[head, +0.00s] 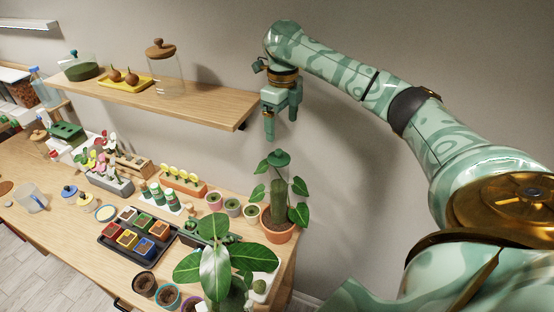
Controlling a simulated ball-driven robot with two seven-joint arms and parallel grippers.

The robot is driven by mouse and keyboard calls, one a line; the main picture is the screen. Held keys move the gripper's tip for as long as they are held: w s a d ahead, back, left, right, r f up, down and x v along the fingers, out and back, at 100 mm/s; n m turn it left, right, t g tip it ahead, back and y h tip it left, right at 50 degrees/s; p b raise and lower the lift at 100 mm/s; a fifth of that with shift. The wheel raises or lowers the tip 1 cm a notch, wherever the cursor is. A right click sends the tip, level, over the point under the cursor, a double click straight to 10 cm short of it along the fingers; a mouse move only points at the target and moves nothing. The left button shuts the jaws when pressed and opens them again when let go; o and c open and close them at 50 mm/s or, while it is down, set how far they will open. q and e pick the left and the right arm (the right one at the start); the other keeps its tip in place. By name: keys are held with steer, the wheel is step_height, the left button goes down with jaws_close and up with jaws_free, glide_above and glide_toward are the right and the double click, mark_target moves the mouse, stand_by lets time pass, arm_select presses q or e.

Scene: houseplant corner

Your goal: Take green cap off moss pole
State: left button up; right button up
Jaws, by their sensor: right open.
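The moss pole (278,203) stands upright in a terracotta pot (279,232) at the right end of the table, with large green leaves around it. The green cap (279,158) is at the top of the pole, dark green with a small knob. My right gripper (281,134) is above the cap, pointing down, with its fingers apart and empty. A small gap shows between the fingertips and the cap. My left gripper is out of the picture.
A wooden shelf (205,112) on the wall ends just left of my right gripper and bears a glass jar (166,75). A leafy plant (215,270) stands in front of the potted pole. Small pots (232,207) stand left of it. The wall to the right is clear.

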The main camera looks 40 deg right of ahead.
mark_target(280, 151)
steer(key=f, duration=0.5)
steer(key=shift+w+f+b, duration=0.15)
steer(key=shift+w+b, duration=0.1)
steer(key=shift+b, duration=0.1)
steer(key=shift+f, duration=0.55)
step_height(280, 151, down, 4)
steer(key=shift+r, duration=0.1)
steer(key=shift+f, duration=0.35)
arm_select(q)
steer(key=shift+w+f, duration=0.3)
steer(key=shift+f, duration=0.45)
arm_select(e)
steer(key=c, duration=1)
